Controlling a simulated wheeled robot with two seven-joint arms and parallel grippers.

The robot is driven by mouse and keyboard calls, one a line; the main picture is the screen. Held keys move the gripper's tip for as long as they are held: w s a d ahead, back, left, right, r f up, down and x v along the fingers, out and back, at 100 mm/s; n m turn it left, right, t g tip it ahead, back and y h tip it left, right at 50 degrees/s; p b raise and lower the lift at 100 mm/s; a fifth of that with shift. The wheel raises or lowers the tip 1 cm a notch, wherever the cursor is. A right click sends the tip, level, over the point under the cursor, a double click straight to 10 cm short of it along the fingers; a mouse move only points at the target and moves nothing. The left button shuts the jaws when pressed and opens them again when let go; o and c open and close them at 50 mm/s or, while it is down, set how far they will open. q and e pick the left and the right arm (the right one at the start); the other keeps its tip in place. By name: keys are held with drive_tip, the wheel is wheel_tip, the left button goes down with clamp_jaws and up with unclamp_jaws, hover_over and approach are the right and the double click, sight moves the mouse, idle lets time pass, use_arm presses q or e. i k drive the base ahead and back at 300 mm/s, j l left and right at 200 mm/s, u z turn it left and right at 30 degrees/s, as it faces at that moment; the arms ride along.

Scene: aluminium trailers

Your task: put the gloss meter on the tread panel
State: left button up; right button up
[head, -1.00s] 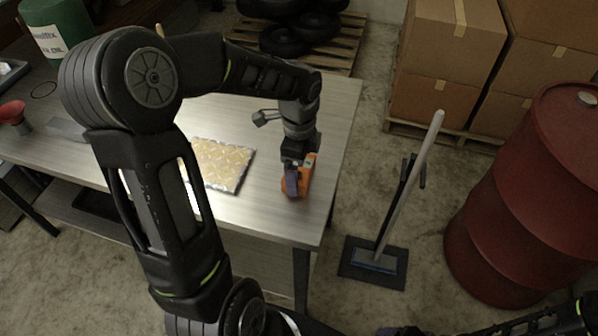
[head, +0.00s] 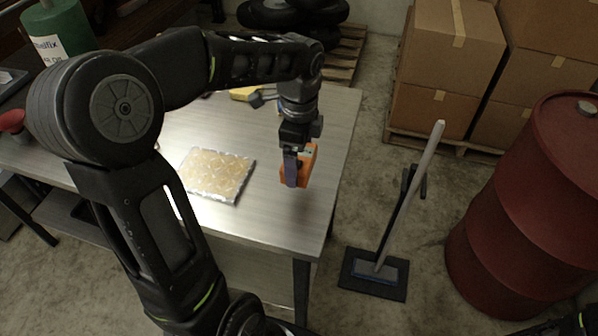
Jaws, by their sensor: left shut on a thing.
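The gloss meter (head: 307,163) is an orange block-shaped device near the right end of the table. My left gripper (head: 291,176) is shut on it from above and partly hides it. The meter appears slightly raised, though I cannot tell surely whether it clears the table top. The tread panel (head: 214,174) is a flat, yellowish patterned plate with a silver edge. It lies on the table to the left of the meter, with a bare strip of table between them. My right gripper is not in view; only a bit of dark arm shows at the bottom right.
The pale table (head: 262,220) has bare room around the panel. A yellow object (head: 244,93) lies at its back, and a red object (head: 12,121) and a green container (head: 58,32) stand at the left.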

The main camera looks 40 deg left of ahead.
sight(211, 171)
drive_tip(key=k+j+z, duration=0.15)
drive_tip(key=j, duration=0.25)
drive_tip(key=k+j+z, duration=0.15)
drive_tip(key=j, duration=0.25)
drive_tip(key=k+j+z, duration=0.15)
drive_tip(key=j, duration=0.25)
drive_tip(key=k+j+z, duration=0.15)
drive_tip(key=k+j, duration=0.15)
